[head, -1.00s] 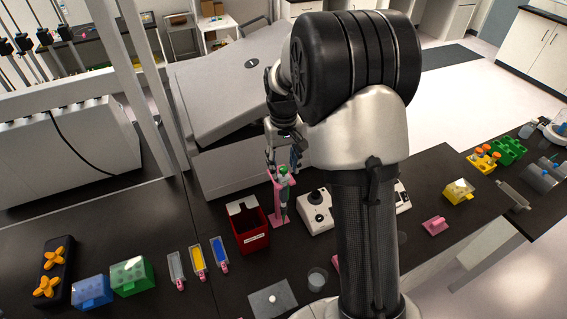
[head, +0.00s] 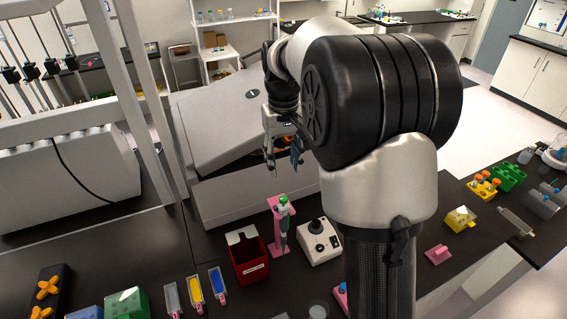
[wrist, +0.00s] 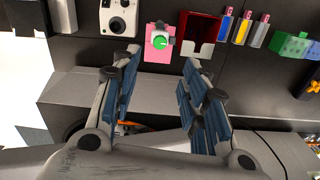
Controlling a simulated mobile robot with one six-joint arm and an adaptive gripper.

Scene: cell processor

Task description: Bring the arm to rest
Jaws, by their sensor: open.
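My gripper (head: 283,160) hangs above the bench in the head view, in front of the large grey machine. Its fingers are apart with nothing between them. In the wrist view my gripper (wrist: 158,90) shows two blue-padded fingers spread wide. A pink stand (head: 277,240) holding a green-topped pipette (head: 284,222) stands on the bench below the gripper, clear of the fingers. The pink stand also shows beyond the fingertips in the wrist view (wrist: 153,52). My arm covers part of the bench to the right.
A red bin (head: 248,262) and a white device with a knob (head: 319,245) flank the pink stand. The grey machine (head: 245,180) with a tilted lid is close behind the gripper. Green and yellow racks (head: 484,188) stand at the right. Several coloured trays lie at the front left.

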